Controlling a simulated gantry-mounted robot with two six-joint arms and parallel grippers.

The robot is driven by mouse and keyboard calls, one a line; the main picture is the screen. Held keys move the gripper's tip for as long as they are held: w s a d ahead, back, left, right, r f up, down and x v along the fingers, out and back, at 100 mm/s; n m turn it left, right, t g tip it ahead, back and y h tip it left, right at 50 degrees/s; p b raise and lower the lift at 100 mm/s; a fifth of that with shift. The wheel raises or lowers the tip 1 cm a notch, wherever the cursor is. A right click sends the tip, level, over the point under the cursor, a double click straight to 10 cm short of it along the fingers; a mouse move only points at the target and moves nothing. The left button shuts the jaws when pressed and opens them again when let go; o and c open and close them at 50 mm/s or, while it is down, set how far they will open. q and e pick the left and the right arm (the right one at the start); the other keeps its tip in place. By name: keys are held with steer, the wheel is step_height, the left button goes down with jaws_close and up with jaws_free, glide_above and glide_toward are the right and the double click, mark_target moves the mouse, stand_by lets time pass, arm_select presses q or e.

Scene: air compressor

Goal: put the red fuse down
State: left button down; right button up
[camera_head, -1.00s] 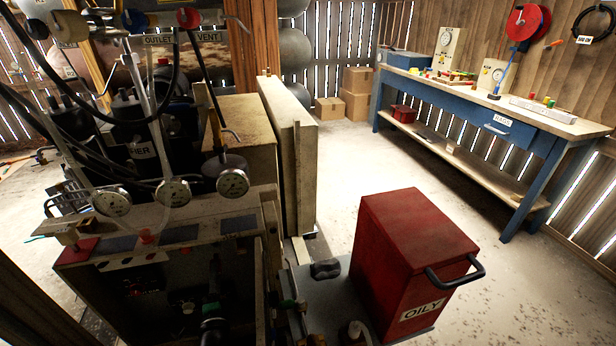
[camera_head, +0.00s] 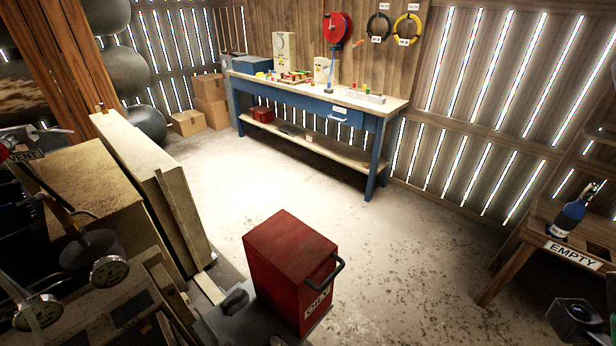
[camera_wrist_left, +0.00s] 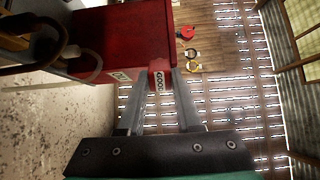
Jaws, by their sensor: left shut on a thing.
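In the left wrist view my left gripper (camera_wrist_left: 160,82) is shut on a small red block-like piece with a pale lettered label, which I take to be the red fuse (camera_wrist_left: 158,67). The fuse sits between the two fingertips. Behind it in that view is the larger red bin (camera_wrist_left: 120,35); I cannot tell the gap between them. The head view shows neither of my grippers, and the held fuse does not show there. My right gripper is in no view.
The red OILY bin (camera_head: 290,255) stands on the floor, front centre. A blue workbench (camera_head: 300,92) with small coloured parts stands at the back wall. Machinery with gauges (camera_head: 108,272) fills the left. A wooden stand marked EMPTY (camera_head: 540,225) is at right. Open floor lies between.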

arm_select(q)
steer(key=w+a+r+n+y, duration=0.1)
steer(key=a+r+n+y, duration=0.1)
steer(key=a, duration=0.3)
steer(key=w+a+r+n+y, duration=0.1)
steer(key=a+r+y, duration=0.15)
steer(key=a, duration=0.35)
steer(key=s+r+p, duration=0.1)
steer(key=r+p, duration=1.7)
steer(key=p, duration=0.1)
steer(key=s+d+r+p, duration=0.1)
steer(key=s+r+p, duration=0.1)
steer(key=r+p, duration=1.7)
steer(key=shift+s+r+g, duration=0.2)
steer(key=shift+s+g, duration=0.05)
steer(key=shift+g, duration=0.05)
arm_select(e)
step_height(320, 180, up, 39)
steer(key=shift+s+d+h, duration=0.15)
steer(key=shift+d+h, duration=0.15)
arm_select(q)
steer(key=shift+h, duration=0.25)
